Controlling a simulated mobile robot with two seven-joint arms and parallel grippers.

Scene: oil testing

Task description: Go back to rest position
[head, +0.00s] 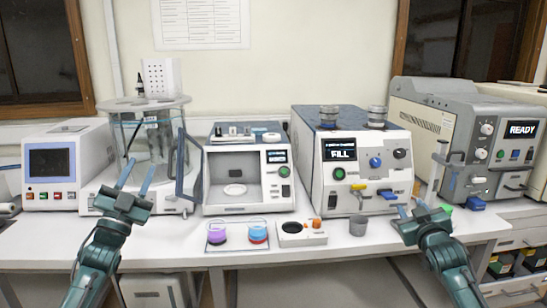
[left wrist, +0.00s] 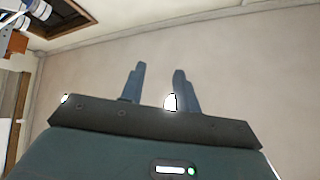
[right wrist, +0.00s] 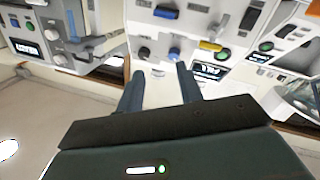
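My left gripper (head: 141,163) is raised in front of the glass-walled apparatus at the left of the bench. Its two fingers stand apart in the left wrist view (left wrist: 160,68), with nothing between them. My right gripper (head: 411,205) is at the right, in front of the gap between the machine showing FILL and the machine showing READY. Its fingers are also apart and empty in the right wrist view (right wrist: 159,69). Both arms reach forward from the bottom of the head view.
The bench (head: 290,250) carries a FILL machine (head: 318,185), a READY machine (head: 460,185), a white open-fronted device (head: 217,152) and a glass apparatus (head: 165,155).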

